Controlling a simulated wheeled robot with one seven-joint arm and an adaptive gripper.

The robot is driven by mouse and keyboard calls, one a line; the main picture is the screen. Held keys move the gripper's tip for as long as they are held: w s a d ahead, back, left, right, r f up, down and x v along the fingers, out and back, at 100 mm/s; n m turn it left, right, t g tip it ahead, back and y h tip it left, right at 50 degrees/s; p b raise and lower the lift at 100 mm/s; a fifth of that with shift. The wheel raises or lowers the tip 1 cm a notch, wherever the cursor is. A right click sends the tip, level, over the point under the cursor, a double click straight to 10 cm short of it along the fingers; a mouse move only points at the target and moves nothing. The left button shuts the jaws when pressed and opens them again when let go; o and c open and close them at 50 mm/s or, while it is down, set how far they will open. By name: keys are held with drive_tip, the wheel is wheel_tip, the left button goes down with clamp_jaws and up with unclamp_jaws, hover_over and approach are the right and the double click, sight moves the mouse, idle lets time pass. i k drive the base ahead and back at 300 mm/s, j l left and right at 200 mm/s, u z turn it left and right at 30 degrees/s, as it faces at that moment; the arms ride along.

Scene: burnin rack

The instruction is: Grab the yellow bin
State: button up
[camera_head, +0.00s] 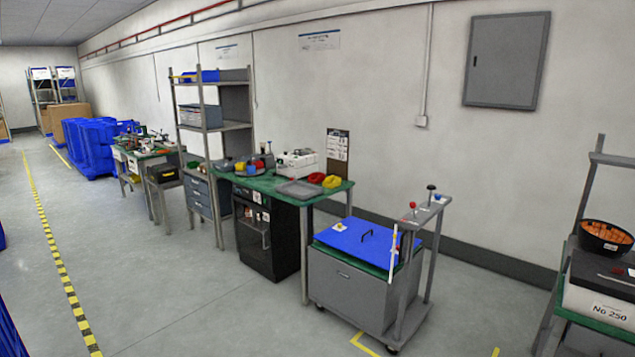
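A small yellow bin (332,182) sits at the right front end of a green-topped workbench (285,185). A small red bin (316,178) is right beside it on the left, and a grey tray (298,189) lies just left of them. Small yellow items also show among the coloured things at the left end of the bench, too small to tell apart. My gripper is not in view.
A grey cart (345,291) with a blue top stands on the floor right of the bench. A black cabinet (265,238) is under the bench. At the far right stands a bench with a black bowl (604,237). The floor (180,310) in front is clear.

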sight(331, 181)
drive_tip(key=i+j+u, duration=0.1)
drive_tip(key=i+u, duration=0.2)
drive_tip(key=i, duration=0.7)
drive_tip(key=i+l+u, duration=0.1)
drive_tip(key=i+u, duration=0.2)
drive_tip(key=i, duration=0.65)
drive_tip(key=i+j+u, duration=0.1)
drive_tip(key=i+u, duration=0.2)
drive_tip(key=i, duration=0.75)
drive_tip(key=i+l+u, duration=0.3)
drive_tip(key=i, duration=0.8)
drive_tip(key=i+z, duration=0.75)
drive_tip(key=i+j+z, duration=0.2)
drive_tip(key=i+z, duration=0.2)
drive_tip(key=i+j+z, duration=0.4)
drive_tip(key=i+z, duration=0.4)
drive_tip(key=i+j+z, duration=0.15)
drive_tip(key=i+z, duration=0.25)
drive_tip(key=i+j+z, duration=0.2)
drive_tip(key=z, duration=0.2)
